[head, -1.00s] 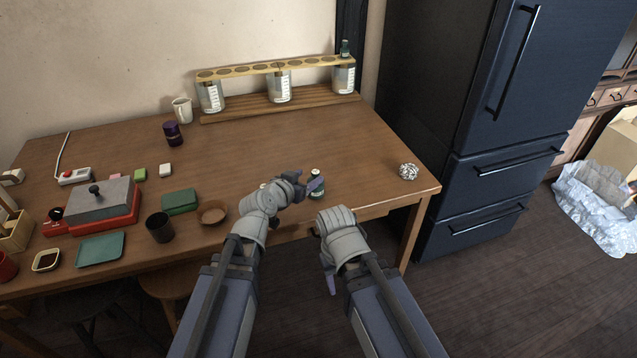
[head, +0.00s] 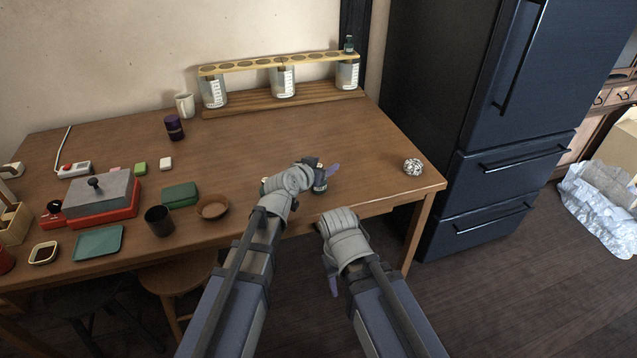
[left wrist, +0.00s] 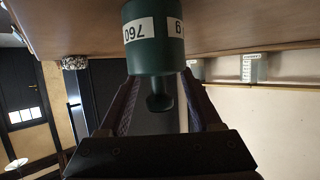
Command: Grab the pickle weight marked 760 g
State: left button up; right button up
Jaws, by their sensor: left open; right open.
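A dark green pickle weight (head: 320,185) stands near the table's front edge, partly hidden by my left gripper (head: 325,170). In the left wrist view the weight (left wrist: 155,50) appears inverted, with a white label reading 760 and part of a second label showing a g. Its narrow knob lies between the open fingers of my left gripper (left wrist: 160,98). I cannot tell whether the fingers touch it. My right gripper (head: 330,280) is open and empty, below the table's front edge.
A similar dark green piece (head: 348,44) sits on the wooden rack (head: 268,63) above several jars. A crumpled silver ball (head: 413,167) lies at the table's right. A brown bowl (head: 212,207) and black cup (head: 159,221) stand left. The table's middle back is clear.

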pick_arm(q)
jog(key=shift+c, duration=0.3)
grip_shut()
dwell(1.0)
